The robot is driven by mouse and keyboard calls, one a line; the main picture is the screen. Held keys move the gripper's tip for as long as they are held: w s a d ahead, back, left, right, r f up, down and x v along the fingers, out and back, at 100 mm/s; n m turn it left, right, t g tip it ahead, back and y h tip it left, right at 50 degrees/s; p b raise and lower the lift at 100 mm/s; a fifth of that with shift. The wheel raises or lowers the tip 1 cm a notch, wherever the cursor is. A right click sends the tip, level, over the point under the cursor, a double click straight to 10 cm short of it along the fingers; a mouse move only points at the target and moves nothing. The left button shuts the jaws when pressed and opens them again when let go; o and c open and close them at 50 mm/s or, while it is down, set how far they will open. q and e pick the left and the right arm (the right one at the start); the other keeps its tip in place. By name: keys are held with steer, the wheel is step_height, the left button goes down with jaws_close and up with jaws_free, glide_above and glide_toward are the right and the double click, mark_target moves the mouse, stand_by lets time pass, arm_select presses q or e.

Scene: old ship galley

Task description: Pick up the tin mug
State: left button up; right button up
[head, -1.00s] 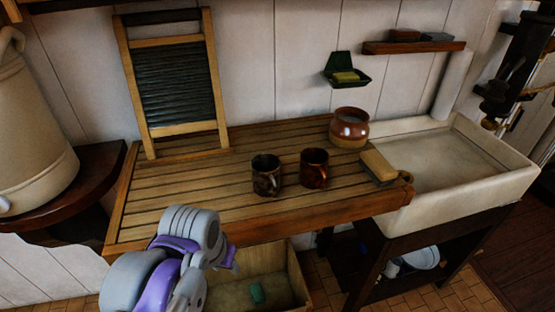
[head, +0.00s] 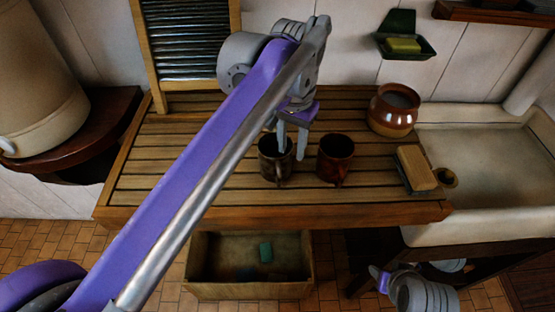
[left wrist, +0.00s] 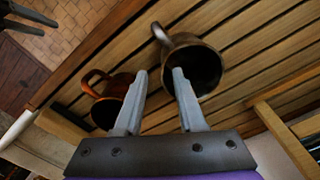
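The tin mug (head: 270,167), dark and metallic, stands upright on the slatted wooden counter (head: 190,185). My left gripper (head: 292,146) is over it from above, partly covering its rim. In the left wrist view the left gripper (left wrist: 159,73) is open and empty. There, one finger overlaps the near edge of the tin mug (left wrist: 185,62), whose mouth and handle show. A reddish-brown mug (head: 336,160) stands just right of it; it also shows behind the other finger in the left wrist view (left wrist: 105,108). My right gripper (head: 378,277) is low, before the counter; two spread fingers show in the left wrist view (left wrist: 38,24).
A brown-and-cream pot (head: 394,112) and a brush (head: 415,170) stand to the right, beside the white sink (head: 485,170). A washboard (head: 187,45) leans at the back left. The counter's left part is clear. An open crate (head: 248,290) is below.

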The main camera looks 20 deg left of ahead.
mark_target(288, 177)
arm_select(q)
steer(key=f, duration=0.7)
steer(key=shift+a+f, duration=0.1)
steer(key=shift+a, duration=0.15)
jaws_close()
stand_by(1.1)
